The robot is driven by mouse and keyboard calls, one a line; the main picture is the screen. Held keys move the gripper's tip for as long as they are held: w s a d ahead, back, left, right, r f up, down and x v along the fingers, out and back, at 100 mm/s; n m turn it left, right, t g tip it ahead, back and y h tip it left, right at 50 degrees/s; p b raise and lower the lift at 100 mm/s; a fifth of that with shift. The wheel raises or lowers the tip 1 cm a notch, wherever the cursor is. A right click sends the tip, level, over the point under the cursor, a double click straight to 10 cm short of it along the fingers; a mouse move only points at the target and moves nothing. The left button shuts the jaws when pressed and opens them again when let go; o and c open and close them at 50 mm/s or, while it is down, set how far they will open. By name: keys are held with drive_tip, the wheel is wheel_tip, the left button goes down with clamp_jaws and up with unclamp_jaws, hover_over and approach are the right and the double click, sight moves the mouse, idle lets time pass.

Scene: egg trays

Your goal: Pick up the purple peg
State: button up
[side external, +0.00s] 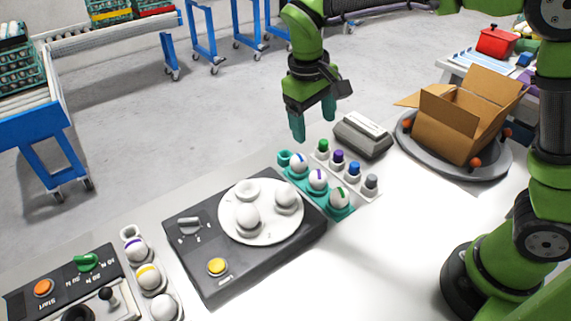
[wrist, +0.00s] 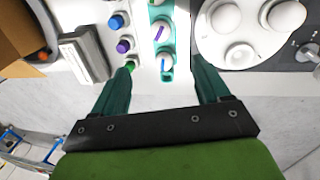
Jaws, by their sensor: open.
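The purple peg (side external: 338,157) stands upright in a white rack (side external: 377,193), between a green peg (side external: 323,146) and a blue peg (side external: 354,168). In the wrist view the purple peg (wrist: 123,46) shows left of centre, just beyond the left fingertip. My gripper (side external: 313,128) is open and empty, with teal fingers pointing down, above the far end of the rack and tray. In the wrist view my gripper (wrist: 162,66) spans the near end of the teal egg tray, and its left finger partly covers the green peg (wrist: 131,66).
A grey peg (side external: 371,183) ends the rack. Beside it, a teal tray (side external: 284,157) holds striped eggs. A grey box-shaped device (side external: 363,134) stands close behind the rack. A black machine (side external: 205,262) with a white egg plate and an open cardboard box (side external: 458,125) flank the area.

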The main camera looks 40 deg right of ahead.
drive_tip(key=c, duration=0.3)
drive_tip(key=m+y, duration=0.2)
hover_over(339, 152)
wheel_tip(339, 152, down, 16)
drive_tip(key=shift+r, duration=0.1)
idle(0.4)
